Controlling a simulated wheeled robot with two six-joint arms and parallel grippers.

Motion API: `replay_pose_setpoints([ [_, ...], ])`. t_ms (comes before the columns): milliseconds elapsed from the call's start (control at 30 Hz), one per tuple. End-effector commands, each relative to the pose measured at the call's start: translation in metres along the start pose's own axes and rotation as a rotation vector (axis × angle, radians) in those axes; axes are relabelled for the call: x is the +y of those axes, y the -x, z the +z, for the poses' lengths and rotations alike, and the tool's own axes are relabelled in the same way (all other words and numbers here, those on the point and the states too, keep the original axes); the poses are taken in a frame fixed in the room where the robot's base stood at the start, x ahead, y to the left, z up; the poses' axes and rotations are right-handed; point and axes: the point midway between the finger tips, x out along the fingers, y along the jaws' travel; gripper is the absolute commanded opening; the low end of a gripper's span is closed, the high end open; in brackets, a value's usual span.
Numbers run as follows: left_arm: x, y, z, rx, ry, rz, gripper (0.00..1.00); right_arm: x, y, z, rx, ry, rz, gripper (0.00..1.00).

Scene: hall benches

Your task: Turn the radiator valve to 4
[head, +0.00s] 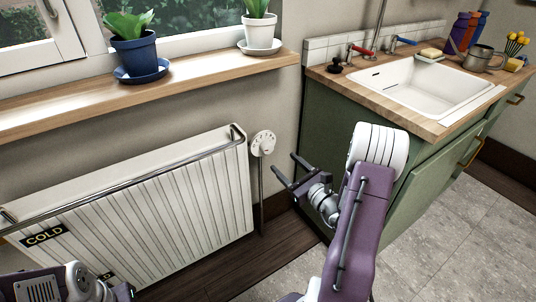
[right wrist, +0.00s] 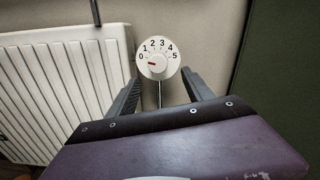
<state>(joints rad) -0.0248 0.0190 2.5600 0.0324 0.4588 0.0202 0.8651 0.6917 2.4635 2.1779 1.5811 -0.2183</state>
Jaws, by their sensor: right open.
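The radiator valve (head: 263,143) is a round white dial on a thin pipe at the right end of the white radiator (head: 200,185). In the right wrist view the valve (right wrist: 157,60) faces me, with numbers 0 to 5 over its top and a red mark pointing left, near the 0. My right gripper (head: 284,165) is open and empty, its dark fingers pointing at the valve from the right and a little below. In the right wrist view, the fingers (right wrist: 160,76) lie on either side below the dial, apart from it. Part of my left arm shows at bottom left; its fingers are not seen.
The wooden windowsill (head: 190,77) above bears two potted plants. A green sink cabinet (head: 320,115) stands close to the right of the valve.

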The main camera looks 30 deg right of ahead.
Motion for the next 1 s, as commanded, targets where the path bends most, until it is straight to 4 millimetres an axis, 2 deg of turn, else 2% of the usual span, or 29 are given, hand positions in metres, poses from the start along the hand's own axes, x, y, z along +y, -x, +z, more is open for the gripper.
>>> replay_pose_setpoints([
  [133, 0.0, -0.004, 0.0, 0.001, 0.0, 0.0, 0.36, 0.002, -0.014, 0.0, -0.001, 0.005, 0.008, 0.6],
  [400, 0.0, -0.021, 0.002, 0.0, 0.0, 0.0, 0.36, 0.004, -0.07, 0.0, -0.003, 0.004, 0.01, 0.6],
  [500, -0.001, -0.025, 0.003, 0.0, 0.0, 0.0, 0.36, 0.003, -0.083, 0.0, -0.002, 0.003, 0.009, 0.6],
  [600, -0.001, -0.026, 0.003, 0.0, 0.0, 0.0, 0.36, 0.003, -0.09, 0.002, 0.0, 0.001, 0.007, 0.6],
  [833, -0.001, -0.025, 0.003, 0.0, 0.0, 0.0, 0.36, 0.002, -0.091, 0.002, 0.0, 0.0, 0.007, 0.6],
  [867, -0.001, -0.025, 0.003, 0.0, 0.0, 0.0, 0.36, 0.002, -0.091, 0.002, 0.001, 0.0, 0.007, 0.57],
  [1000, -0.001, -0.025, 0.003, 0.0, 0.0, 0.0, 0.36, 0.002, -0.091, 0.002, 0.001, 0.0, 0.007, 0.18],
])
